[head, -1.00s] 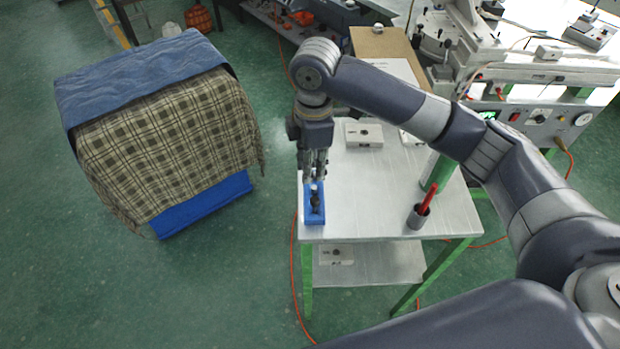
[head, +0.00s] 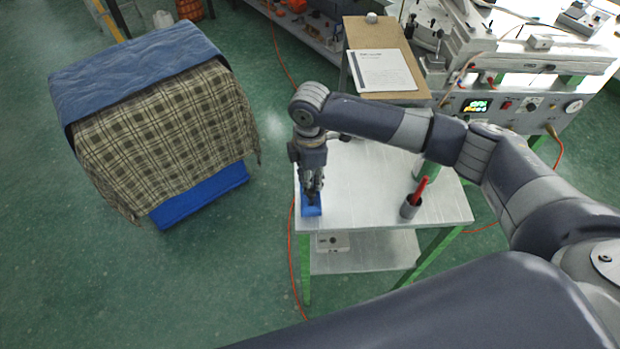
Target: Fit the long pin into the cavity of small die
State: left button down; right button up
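A small blue block (head: 311,211) stands at the front left corner of the table, mostly covered by my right gripper. My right gripper (head: 313,194) points down over it, with its fingers close to or at the dark pin-like piece on the block. The fingers and the piece overlap and are too small to tell whether they are closed on it. I cannot pick out the long pin or the small die for sure. My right arm hides the back of the tabletop. My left gripper is not in view.
The white table (head: 362,200) is clear in the middle. A grey cup (head: 410,208) with a red-handled tool stands at its right. A pale block (head: 332,242) lies on the lower shelf. A cloth-covered stack (head: 160,130) stands to the left, apart from the table.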

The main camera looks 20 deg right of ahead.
jog(key=shift+f, duration=0.15)
grip_shut()
jog(key=shift+w, duration=0.1)
